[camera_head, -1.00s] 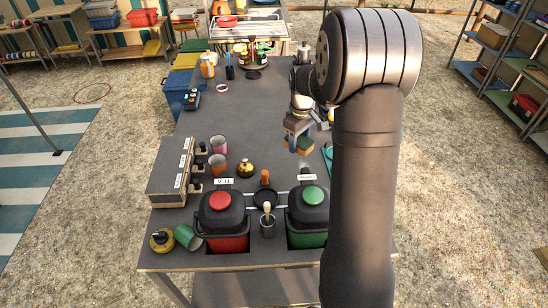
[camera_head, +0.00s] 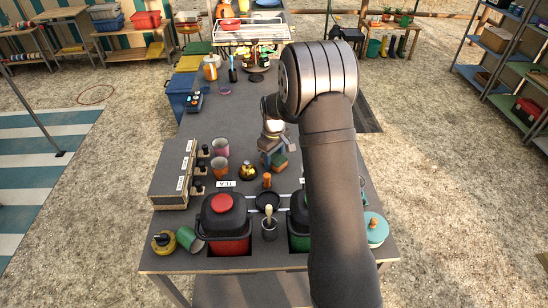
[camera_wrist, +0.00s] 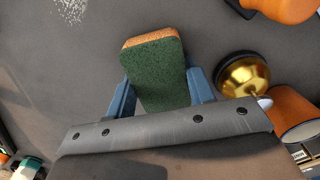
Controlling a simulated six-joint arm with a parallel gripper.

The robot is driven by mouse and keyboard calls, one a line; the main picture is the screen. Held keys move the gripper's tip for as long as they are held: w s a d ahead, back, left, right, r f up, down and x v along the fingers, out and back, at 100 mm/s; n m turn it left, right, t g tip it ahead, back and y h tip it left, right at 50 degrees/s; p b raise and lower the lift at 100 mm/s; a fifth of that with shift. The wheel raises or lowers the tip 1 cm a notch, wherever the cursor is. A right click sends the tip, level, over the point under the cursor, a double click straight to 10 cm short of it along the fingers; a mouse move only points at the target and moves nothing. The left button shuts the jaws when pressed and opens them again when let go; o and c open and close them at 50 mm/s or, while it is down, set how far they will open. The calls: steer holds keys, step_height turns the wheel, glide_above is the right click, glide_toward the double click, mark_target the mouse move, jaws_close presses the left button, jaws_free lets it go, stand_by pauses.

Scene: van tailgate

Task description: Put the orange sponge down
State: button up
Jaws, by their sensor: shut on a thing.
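My gripper (camera_head: 271,158) is above the middle of the grey table (camera_head: 235,120), with its blue fingers closed around the orange sponge (camera_head: 280,160). In the wrist view the sponge (camera_wrist: 158,78) shows a dark green face and an orange edge, held between the two blue fingers (camera_wrist: 158,90). I cannot tell from these views how high it is over the table.
An orange bottle (camera_head: 267,181) and a black dish (camera_head: 267,200) are in front.

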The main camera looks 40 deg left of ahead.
mark_target(274, 157)
steer(key=o, duration=1)
steer(key=shift+f, duration=0.15)
step_height(274, 157, up, 12)
steer(key=shift+r, duration=0.2)
steer(key=shift+f, duration=4.2)
